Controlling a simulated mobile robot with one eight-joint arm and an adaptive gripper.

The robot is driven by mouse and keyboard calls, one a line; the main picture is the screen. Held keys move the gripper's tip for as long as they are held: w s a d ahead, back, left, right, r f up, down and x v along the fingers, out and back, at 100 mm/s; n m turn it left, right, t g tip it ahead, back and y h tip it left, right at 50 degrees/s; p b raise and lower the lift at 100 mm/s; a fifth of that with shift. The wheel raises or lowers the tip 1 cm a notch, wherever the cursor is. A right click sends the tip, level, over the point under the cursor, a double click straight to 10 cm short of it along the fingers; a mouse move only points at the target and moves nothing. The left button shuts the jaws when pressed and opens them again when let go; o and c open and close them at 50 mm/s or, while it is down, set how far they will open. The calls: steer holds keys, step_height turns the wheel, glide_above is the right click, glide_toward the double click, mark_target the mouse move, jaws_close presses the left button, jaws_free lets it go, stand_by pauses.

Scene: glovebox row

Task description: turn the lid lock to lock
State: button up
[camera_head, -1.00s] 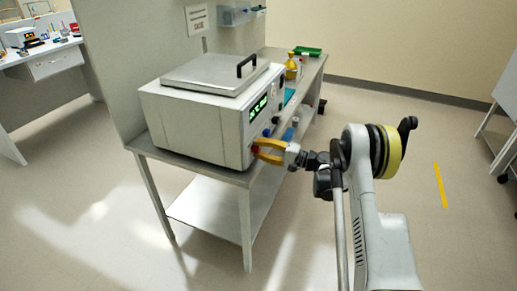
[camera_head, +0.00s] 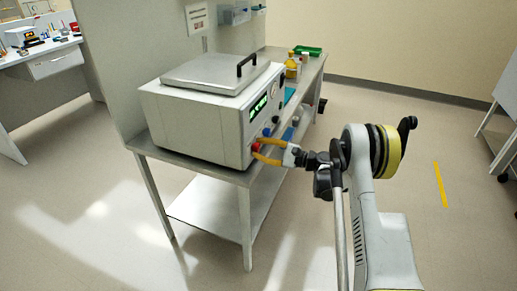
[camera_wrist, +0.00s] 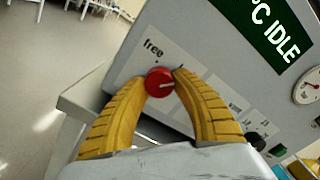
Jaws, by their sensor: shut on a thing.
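The lid lock is a red round knob (camera_wrist: 160,82) on the front panel of a grey box-shaped machine (camera_head: 190,127). Its pale pointer mark points right in the wrist view. The word "free" stands on the panel above left of the knob; any label to its right is hidden behind a finger. My gripper (camera_wrist: 162,77) has yellow ribbed fingers, shut on the knob from both sides. In the head view my gripper (camera_head: 257,148) is at the machine's lower front corner. The machine's lid (camera_head: 215,75) with a black handle lies flat and closed on top.
A green display (camera_wrist: 270,30), a round gauge (camera_wrist: 307,86) and a dark knob (camera_wrist: 256,141) share the panel. The machine stands on a steel table (camera_head: 190,163). A yellow bottle (camera_head: 292,68) and green tray (camera_head: 308,51) stand farther along it. The floor at right is open.

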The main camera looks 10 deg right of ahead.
stand_by(0.4)
steer(key=o, duration=1.2)
steer(key=v, duration=1.2)
steer(key=shift+a, duration=0.1)
